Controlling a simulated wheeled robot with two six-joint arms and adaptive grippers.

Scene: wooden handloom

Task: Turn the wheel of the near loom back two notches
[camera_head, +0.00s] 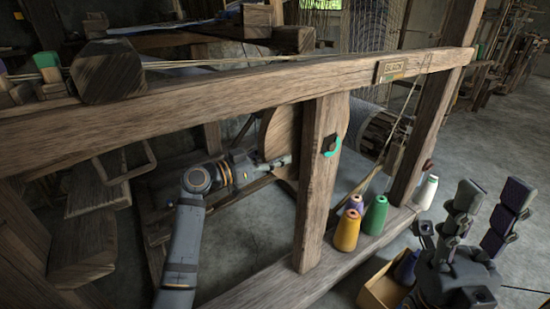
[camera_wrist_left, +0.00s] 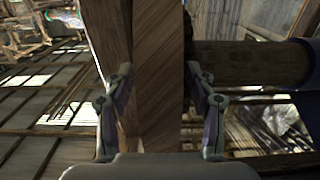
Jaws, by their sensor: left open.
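The round wooden wheel (camera_head: 276,135) of the near loom stands behind the front post (camera_head: 321,185), which hides part of it. My left gripper (camera_head: 284,160) is at the lower part of the wheel, its fingertips close to the post. In the left wrist view my left gripper (camera_wrist_left: 160,95) is open, with a wooden piece (camera_wrist_left: 158,50) between its fingers or just beyond them. I cannot tell whether the fingers touch it or whether it is the wheel. My right gripper (camera_head: 487,212) is open and empty at the lower right, fingers pointing up.
Yellow (camera_head: 346,230), green (camera_head: 375,215) and white (camera_head: 427,192) thread cones stand on the lower beam (camera_head: 270,287). A cardboard box (camera_head: 378,290) is below.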

